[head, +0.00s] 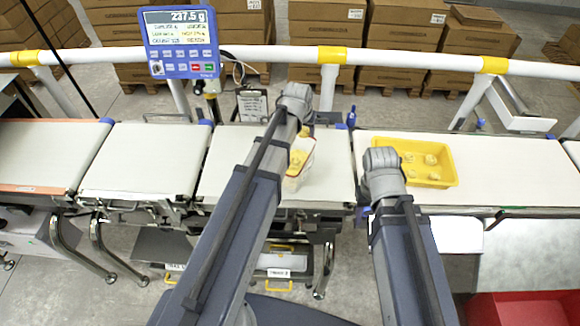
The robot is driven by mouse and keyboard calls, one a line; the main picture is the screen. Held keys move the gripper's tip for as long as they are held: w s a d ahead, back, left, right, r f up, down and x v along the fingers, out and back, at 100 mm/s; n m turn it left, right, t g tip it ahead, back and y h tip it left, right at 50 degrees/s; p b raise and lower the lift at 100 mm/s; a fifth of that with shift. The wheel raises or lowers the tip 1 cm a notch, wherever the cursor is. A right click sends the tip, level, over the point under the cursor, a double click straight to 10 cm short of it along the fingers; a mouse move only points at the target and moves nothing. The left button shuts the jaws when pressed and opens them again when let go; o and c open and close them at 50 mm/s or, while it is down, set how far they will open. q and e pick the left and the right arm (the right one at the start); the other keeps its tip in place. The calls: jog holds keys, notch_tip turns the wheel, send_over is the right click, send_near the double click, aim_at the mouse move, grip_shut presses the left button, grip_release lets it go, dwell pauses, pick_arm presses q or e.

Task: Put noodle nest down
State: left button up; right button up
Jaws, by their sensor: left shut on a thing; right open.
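My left gripper (297,106) is over the middle belt section, at the far end of my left arm; its fingertips are mostly hidden by my arm. It is shut on a noodle nest (306,131), of which only a little yellow shows. Just below it a pale, see-through tray (305,171) with yellow nests in it stands on the belt, partly hidden by my arm. I cannot tell whether the held nest touches the tray. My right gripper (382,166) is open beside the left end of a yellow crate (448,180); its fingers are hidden. Several pale yellow nests lie in the crate.
The display (181,43) on a post behind the belt reads 237.5 g. A white rail (270,54) runs behind the belts. A red bin (520,309) is at the lower right.

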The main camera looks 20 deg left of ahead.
aim_at(301, 133)
pick_arm(q)
jog(key=shift+w+a+f+b, duration=0.1)
jog(key=shift+a+f+b, duration=0.1)
jog(key=shift+f+b, duration=0.5)
jog(key=shift+a+f+b, duration=0.15)
jog(key=shift+f+b, duration=0.3)
jog(key=shift+f, duration=0.35)
jog(key=r+p, duration=0.6)
jog(key=shift+s, duration=0.3)
notch_tip(301, 133, down, 10)
jog(key=b, duration=1)
jog(key=shift+f, duration=0.2)
jog(key=shift+f+b, duration=0.65)
jog(key=shift+b, duration=0.2)
jog(key=o, duration=1)
jog(key=shift+o, duration=0.2)
jog(key=shift+r, duration=0.2)
